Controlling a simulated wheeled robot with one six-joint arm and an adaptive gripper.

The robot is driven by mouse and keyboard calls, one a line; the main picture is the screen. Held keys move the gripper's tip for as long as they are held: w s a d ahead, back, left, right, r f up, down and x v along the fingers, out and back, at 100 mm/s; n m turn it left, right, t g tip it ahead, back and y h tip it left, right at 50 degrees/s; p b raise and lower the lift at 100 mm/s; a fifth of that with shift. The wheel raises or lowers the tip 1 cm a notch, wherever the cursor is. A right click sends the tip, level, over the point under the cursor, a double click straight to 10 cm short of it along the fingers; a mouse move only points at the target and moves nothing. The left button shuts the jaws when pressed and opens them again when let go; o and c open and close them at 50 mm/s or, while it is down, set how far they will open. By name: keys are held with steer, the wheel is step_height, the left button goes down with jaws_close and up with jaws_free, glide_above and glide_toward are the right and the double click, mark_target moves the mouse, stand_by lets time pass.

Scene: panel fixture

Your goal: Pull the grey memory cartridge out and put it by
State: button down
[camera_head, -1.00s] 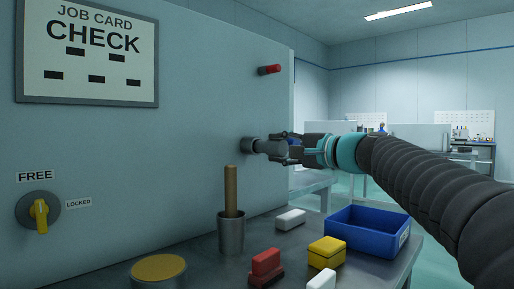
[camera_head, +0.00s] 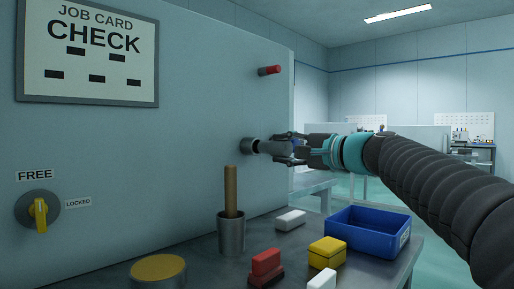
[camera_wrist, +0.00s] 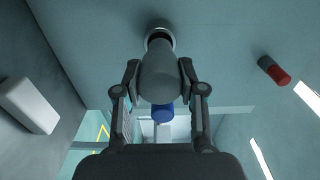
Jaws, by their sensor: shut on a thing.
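My gripper (camera_head: 292,149) is shut on the grey memory cartridge (camera_head: 275,147), a grey cylinder pointing at the wall panel. The cartridge also shows between the fingers (camera_wrist: 160,92) in the wrist view. Its far end reaches the round metal socket (camera_head: 250,145) on the panel; I cannot tell how much is still inside. A small blue part (camera_wrist: 163,113) shows between the fingers in the wrist view. A yellow-handled knob (camera_head: 40,213) on the panel stands upright, in line with the FREE label above it.
A red-tipped peg (camera_head: 269,70) sticks out above the socket. On the table below are a grey cup with a wooden rod (camera_head: 231,235), a white block (camera_head: 290,220), red blocks (camera_head: 266,264), a yellow box (camera_head: 326,252) and a blue bin (camera_head: 340,237).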

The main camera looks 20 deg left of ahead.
mark_target(287, 149)
steer(key=shift+d, duration=0.1)
steer(key=shift+b+v, duration=0.85)
steer(key=shift+v, duration=1.05)
steer(key=shift+s+d, duration=0.25)
steer(key=shift+d, duration=0.2)
